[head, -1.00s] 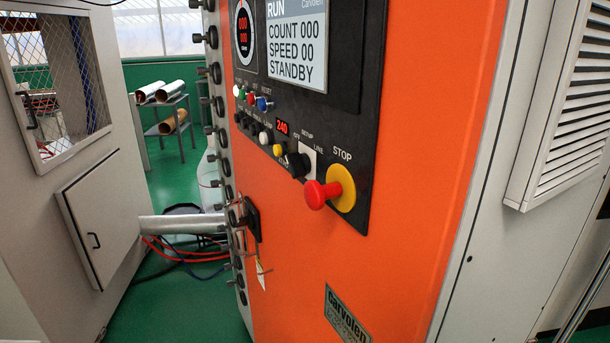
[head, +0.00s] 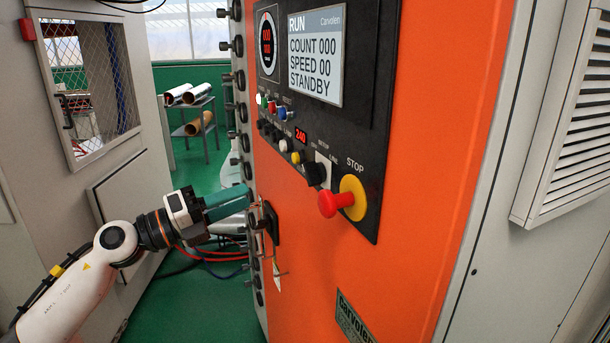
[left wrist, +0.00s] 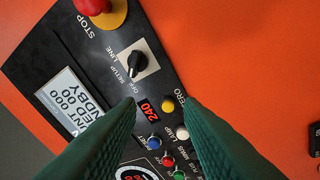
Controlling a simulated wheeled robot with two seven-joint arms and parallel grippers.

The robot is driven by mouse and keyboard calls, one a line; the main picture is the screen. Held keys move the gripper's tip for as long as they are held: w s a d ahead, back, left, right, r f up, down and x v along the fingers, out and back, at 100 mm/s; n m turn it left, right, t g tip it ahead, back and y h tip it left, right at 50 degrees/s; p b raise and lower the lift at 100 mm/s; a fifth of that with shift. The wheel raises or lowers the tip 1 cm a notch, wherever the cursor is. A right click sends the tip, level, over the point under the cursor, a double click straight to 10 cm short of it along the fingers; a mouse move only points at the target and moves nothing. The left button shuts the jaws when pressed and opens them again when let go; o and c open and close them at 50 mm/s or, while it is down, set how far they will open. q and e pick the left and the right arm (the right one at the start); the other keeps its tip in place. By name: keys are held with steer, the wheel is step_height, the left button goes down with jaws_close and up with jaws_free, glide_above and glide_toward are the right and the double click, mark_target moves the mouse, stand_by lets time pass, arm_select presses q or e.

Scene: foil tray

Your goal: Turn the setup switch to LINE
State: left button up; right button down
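The setup switch is a black knob (head: 315,174) on a pale plate in the orange machine's black control panel; it also shows in the left wrist view (left wrist: 138,62). OFF, SETUP and LINE are lettered around it. The knob looks turned away from LINE, toward the OFF and SETUP side; its exact position is hard to tell. My left gripper (head: 248,193) is left of and below the panel in the head view, apart from the switch. In the left wrist view its green fingers (left wrist: 158,102) are spread, with nothing between them. My right gripper is not in view.
A red STOP button (head: 336,203) on a yellow base juts out right beside the switch. A yellow button (head: 296,158) and a red 240 display (head: 300,136) lie on its other side. A key with a tag (head: 277,275) hangs below the panel.

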mark_target(306, 177)
arm_select(q)
steer(key=s+d+r+m+g, duration=0.1)
steer(key=s+r+m+g, duration=0.1)
steer(key=s+r+m, duration=0.2)
steer(key=shift+y, duration=0.4)
steer(key=p+x, duration=0.4)
steer(key=x, duration=0.7)
steer(key=shift+w+d+p, duration=0.1)
steer(key=shift+p, duration=0.25)
steer(key=shift+w+d+f, duration=0.1)
steer(key=shift+w+d, duration=0.1)
steer(key=shift+d, duration=0.25)
jaws_close()
